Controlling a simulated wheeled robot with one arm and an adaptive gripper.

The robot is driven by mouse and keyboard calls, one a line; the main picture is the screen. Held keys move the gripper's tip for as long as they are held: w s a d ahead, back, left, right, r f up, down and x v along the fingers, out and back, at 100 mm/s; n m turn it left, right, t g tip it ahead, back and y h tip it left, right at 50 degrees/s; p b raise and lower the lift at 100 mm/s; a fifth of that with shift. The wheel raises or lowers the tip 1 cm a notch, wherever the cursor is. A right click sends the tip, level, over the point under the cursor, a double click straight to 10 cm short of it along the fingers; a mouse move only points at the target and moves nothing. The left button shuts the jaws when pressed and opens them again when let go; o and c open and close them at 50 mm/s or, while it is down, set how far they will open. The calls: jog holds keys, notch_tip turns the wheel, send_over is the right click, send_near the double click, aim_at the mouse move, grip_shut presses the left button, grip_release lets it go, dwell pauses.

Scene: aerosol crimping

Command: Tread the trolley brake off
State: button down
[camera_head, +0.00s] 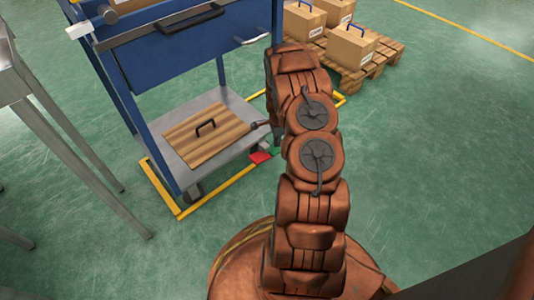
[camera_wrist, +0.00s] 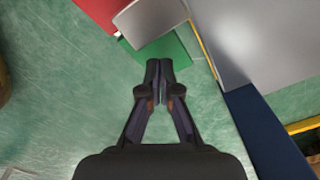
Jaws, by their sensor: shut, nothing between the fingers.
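The blue trolley (camera_head: 180,45) stands at the upper left in the head view. Near its lower right corner is a red pedal (camera_head: 260,157), with a green pedal (camera_head: 277,151) beside it, partly hidden by my arm. In the wrist view the red pedal (camera_wrist: 97,10) is at the top left, the green pedal (camera_wrist: 172,50) is at top centre, and a grey plate (camera_wrist: 150,18) lies between them. My gripper (camera_wrist: 159,66) is shut and empty, its tips just below the green pedal in the picture. I cannot tell whether they touch it.
The trolley's grey lower shelf (camera_head: 228,112) carries a wooden board (camera_head: 190,140) with a black handle. A yellow floor frame (camera_head: 220,192) surrounds its base. A steel table leg (camera_head: 80,150) stands left. A pallet (camera_head: 360,72) with boxes is at the upper right. Green floor lies open at right.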

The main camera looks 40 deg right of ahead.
notch_tip(320, 180, up, 7)
jog(key=p, duration=0.1)
jog(key=shift+p, duration=0.35)
dwell(0.4)
jog(key=shift+f, duration=0.1)
dwell(0.4)
